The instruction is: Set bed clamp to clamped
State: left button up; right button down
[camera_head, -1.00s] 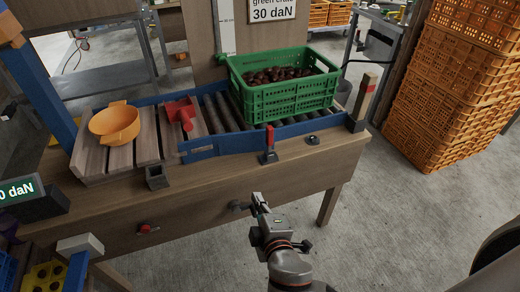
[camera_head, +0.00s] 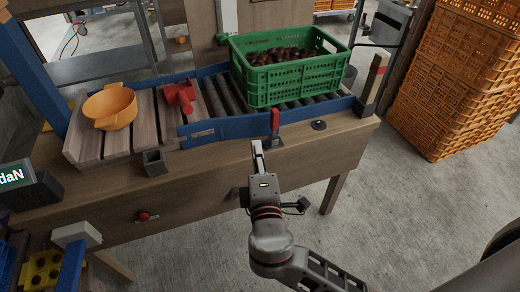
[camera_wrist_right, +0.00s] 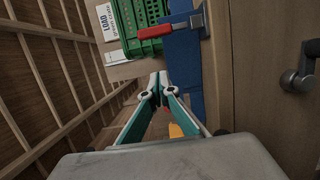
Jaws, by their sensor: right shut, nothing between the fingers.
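The bed clamp is a lever with a red handle (camera_head: 275,121) on a dark base at the front blue rail of the roller bed. In the head view its handle stands upright. The red handle also shows in the wrist view (camera_wrist_right: 168,31), crossing beside the blue rail, ahead of my fingertips. My right gripper (camera_head: 257,147) is shut and empty, just in front of and slightly left of the clamp, apart from it. In the wrist view its fingertips (camera_wrist_right: 159,77) are together below the handle. My left gripper is not in view.
A green crate (camera_head: 290,88) of chestnuts stands on the rollers behind the clamp. An orange bowl (camera_head: 110,104) and a red scoop (camera_head: 180,97) lie on the slats at left. A wooden post (camera_head: 373,82) stands at right. A red knob (camera_head: 143,215) is on the bench front.

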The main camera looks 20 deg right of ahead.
aim_at(274, 124)
pick_arm(q)
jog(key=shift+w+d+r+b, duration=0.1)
jog(key=shift+b, duration=0.2)
pick_arm(e)
jog(key=w+d, duration=0.5)
jog(key=w, duration=0.2)
jog(key=shift+d, duration=0.3)
